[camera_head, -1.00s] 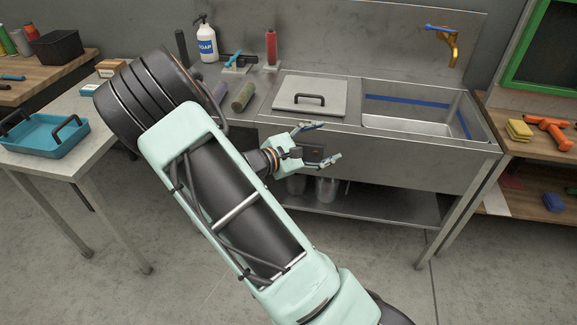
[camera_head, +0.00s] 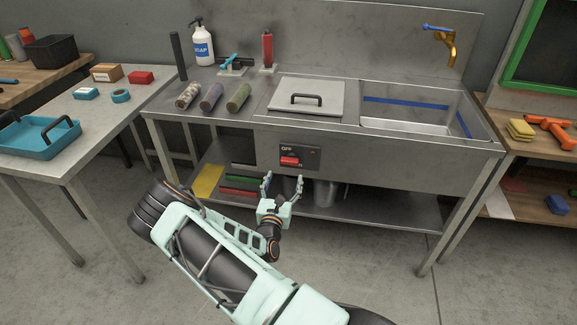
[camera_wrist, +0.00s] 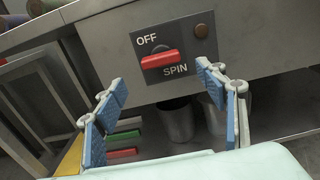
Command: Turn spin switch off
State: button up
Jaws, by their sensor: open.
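The spin switch is a red lever (camera_head: 290,161) on a dark plate (camera_head: 313,152) on the front panel of the steel sink unit. In the wrist view the lever (camera_wrist: 161,59) lies nearly level, between the word OFF above and the word SPIN below. My gripper (camera_head: 283,180) is open and empty, just below and in front of the plate. In the wrist view its blue-padded fingers (camera_wrist: 164,92) stand wide apart, with the switch beyond and above them, not touched.
A lidded basin (camera_head: 305,97) and an open sink (camera_head: 405,127) form the unit's top. Below, a shelf (camera_head: 370,208) holds metal pots (camera_head: 326,192) and coloured trays. A side table (camera_head: 100,110) with a blue tray (camera_head: 40,140) stands left. Floor in front is clear.

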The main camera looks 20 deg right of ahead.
aim_at(289, 163)
jog(key=x, duration=0.8)
jog(key=shift+d+b, duration=0.15)
jog(key=shift+b, duration=0.2)
jog(key=c, duration=1.2)
jog(key=shift+o, duration=0.2)
